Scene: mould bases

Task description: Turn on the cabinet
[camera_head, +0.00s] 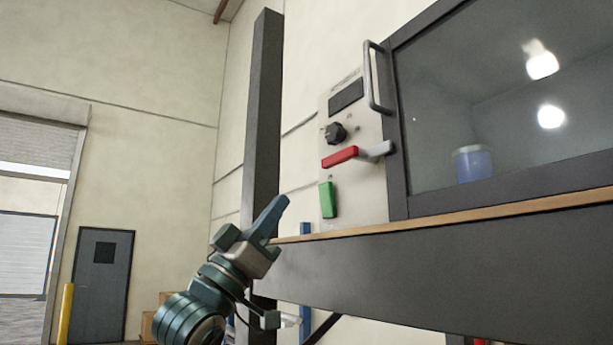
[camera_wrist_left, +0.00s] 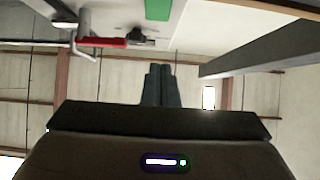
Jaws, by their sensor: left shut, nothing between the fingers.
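The cabinet (camera_head: 398,205) has a dark frame, a glass front and a pale control panel (camera_head: 352,190) at its left. On the panel are a dark display, a black knob (camera_head: 335,133), a red-ended lever (camera_head: 340,157) pointing left, and a green switch (camera_head: 328,200) below. My left gripper (camera_head: 275,208) is shut and empty, below and left of the green switch, apart from it. In the left wrist view my left gripper (camera_wrist_left: 161,80) points toward the panel area, with the green switch (camera_wrist_left: 158,8) at the top and the red lever (camera_wrist_left: 105,42) at upper left. My right gripper is not in view.
A blue container (camera_head: 472,165) stands behind the glass. A metal door handle (camera_head: 374,78) juts out beside the panel. A dark upright post (camera_head: 264,110) stands left of the panel. A wooden-edged ledge (camera_head: 440,216) on a dark beam runs below the cabinet.

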